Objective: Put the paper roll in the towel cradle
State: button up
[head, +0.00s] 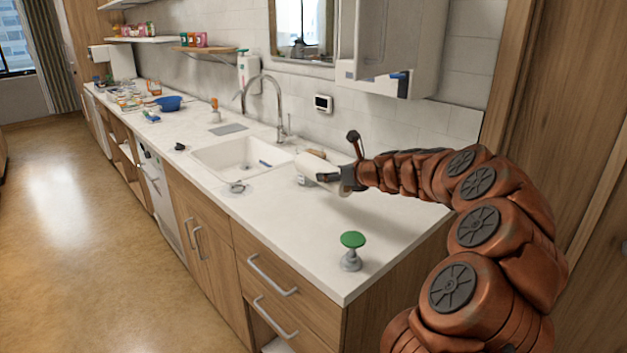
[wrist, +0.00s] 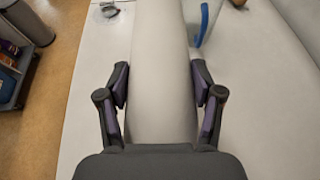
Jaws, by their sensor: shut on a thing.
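My gripper (head: 333,177) is shut on the white paper roll (head: 312,167), held low over the counter right of the sink. In the wrist view the paper roll (wrist: 158,60) runs lengthwise between the two fingers of my gripper (wrist: 159,88), one finger on each side. Whether the roll touches the counter cannot be told. A small grey piece (head: 302,180) shows under the near side of the roll, mostly hidden. I cannot identify the towel cradle with certainty.
The white sink (head: 235,158) and tall tap (head: 279,110) lie left of the roll. A green-topped grey stand (head: 351,250) is near the counter's front right corner. A small metal item (head: 237,187) lies by the front edge. Counter (head: 300,240) between them is clear.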

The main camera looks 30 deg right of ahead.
jog(key=shift+r, duration=0.3)
jog(key=shift+w+a, duration=0.25)
jog(key=shift+a, duration=0.1)
jog(key=s+a+m+h+p, duration=0.1)
jog(key=a+m+h+p, duration=0.1)
jog(key=a, duration=1.2)
jog(key=s+a+r+m+h+p, duration=0.1)
jog(key=s+a+m+h+p, duration=0.1)
jog(key=a, duration=1.2)
jog(key=shift+m+h+p, duration=0.5)
jog(key=shift+h+p, duration=0.4)
jog(key=shift+p, duration=0.05)
jog(key=shift+r, duration=0.15)
